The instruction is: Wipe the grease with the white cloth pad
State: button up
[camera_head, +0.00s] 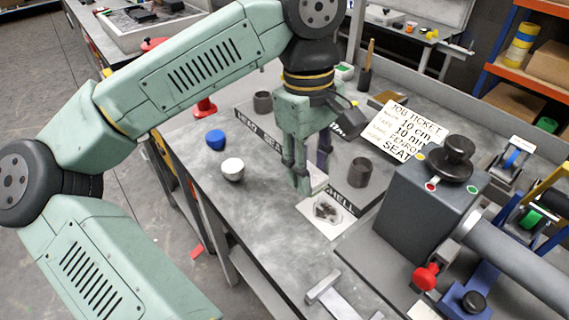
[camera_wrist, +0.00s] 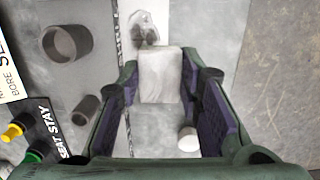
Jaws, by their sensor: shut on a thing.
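My gripper (camera_head: 298,184) points down over the grey bench and is shut on the white cloth pad (camera_wrist: 160,75). In the head view the pad (camera_head: 319,181) is partly hidden by the fingers. In the wrist view it sits between my fingertips (camera_wrist: 166,82). The grease is a dark smear (camera_head: 326,211) on a pale plate (camera_head: 333,229), just in front of the gripper in the head view. In the wrist view the grease (camera_wrist: 146,32) lies just beyond the pad's far edge. I cannot tell whether the pad touches the plate.
Dark cups stand close by, one right (camera_head: 359,172) and one behind (camera_head: 263,102). A white pot (camera_head: 232,169) and a blue lid (camera_head: 215,137) are left. A job ticket (camera_head: 403,130) and a grey machine block (camera_head: 420,205) are right. A metal T-shaped piece (camera_head: 335,292) lies in front.

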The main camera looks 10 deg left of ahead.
jog(key=b, duration=0.4)
send_over(309, 212)
jog(key=shift+w+a+f, duration=0.1)
jog(key=shift+f, duration=1.35)
jog(key=shift+w+a+f, duration=0.1)
jog(key=shift+f, duration=1.35)
jog(key=shift+f+b, duration=0.5)
jog(key=shift+f, duration=0.1)
